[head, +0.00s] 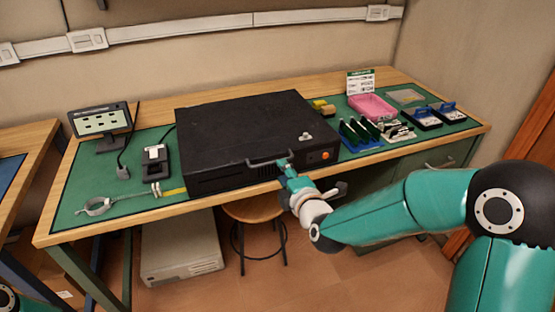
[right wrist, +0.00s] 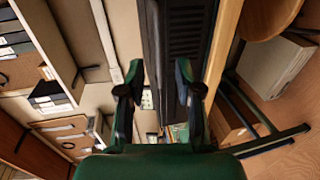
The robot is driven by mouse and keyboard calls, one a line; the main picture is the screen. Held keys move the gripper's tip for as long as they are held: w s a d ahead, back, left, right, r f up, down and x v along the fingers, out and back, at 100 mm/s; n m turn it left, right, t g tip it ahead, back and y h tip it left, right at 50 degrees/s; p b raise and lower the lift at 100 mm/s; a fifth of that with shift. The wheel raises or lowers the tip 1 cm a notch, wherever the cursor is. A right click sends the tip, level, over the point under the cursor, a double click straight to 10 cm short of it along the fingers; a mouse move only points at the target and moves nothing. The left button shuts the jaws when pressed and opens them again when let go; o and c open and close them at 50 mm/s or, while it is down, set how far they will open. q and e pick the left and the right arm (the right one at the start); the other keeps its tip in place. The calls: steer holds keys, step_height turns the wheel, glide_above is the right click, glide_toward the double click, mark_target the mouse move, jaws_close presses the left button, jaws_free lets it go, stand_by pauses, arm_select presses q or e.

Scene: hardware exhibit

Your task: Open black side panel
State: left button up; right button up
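A large black case (head: 235,125) lies flat on the workbench. Its broad black panel faces up, with a dark bar handle (head: 266,159) at the front edge. The case's dark slotted front also shows in the right wrist view (right wrist: 184,45). My right gripper (head: 284,163) is at the right end of the handle in the head view; I cannot tell whether it touches. In the right wrist view its two fingers (right wrist: 157,72) are spread apart, with nothing clearly held between them. My left gripper is not in view.
A pink tray (head: 371,107) and several tools in holders (head: 363,133) stand right of the case. A small monitor (head: 100,124), a black device (head: 154,159) and a ring clamp (head: 97,206) are on the left. A stool (head: 255,210) stands below the bench's front edge.

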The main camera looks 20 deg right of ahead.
steer(key=x, duration=0.7)
steer(key=shift+p, duration=0.35)
jaws_close()
